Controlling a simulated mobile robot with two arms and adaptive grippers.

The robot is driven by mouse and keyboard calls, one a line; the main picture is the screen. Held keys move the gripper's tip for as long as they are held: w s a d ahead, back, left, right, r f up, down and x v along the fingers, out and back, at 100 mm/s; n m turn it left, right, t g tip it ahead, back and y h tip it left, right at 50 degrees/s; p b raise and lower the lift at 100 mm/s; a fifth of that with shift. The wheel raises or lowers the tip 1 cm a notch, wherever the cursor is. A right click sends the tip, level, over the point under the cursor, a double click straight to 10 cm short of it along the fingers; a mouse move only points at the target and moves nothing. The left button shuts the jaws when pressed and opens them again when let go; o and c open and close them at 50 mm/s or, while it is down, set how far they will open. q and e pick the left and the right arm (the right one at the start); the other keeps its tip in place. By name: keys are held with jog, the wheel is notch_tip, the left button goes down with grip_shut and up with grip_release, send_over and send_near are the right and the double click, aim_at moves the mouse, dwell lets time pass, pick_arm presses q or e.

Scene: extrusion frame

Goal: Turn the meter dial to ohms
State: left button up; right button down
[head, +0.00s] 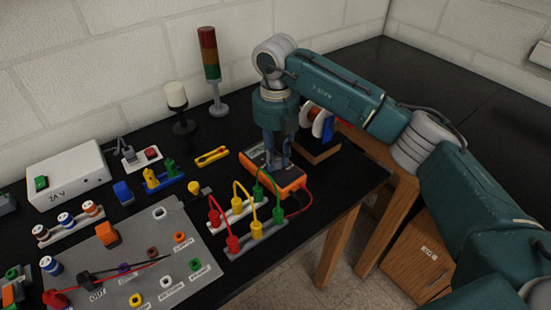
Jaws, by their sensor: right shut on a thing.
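The orange meter (291,178) lies on the black bench near its right front edge. My right gripper (277,162) points straight down over the meter, with its fingers at the meter's face. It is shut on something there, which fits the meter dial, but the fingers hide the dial. The dial's setting cannot be read. Part of the pale meter face shows to the left of the fingers. A red lead (301,208) runs from the meter. My left gripper is not in view.
A grey panel (150,255) with sockets lies front left. A stack light (210,60) and a white-topped lamp (177,97) stand behind. Spools stand right of the gripper.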

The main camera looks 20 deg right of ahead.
aim_at(276, 160)
jog(key=n+b, duration=0.2)
jog(key=n, duration=0.2)
jog(key=shift+n, duration=0.3)
dwell(1.1)
jog(key=c, duration=1.4)
grip_release()
notch_tip(276, 160, up, 12)
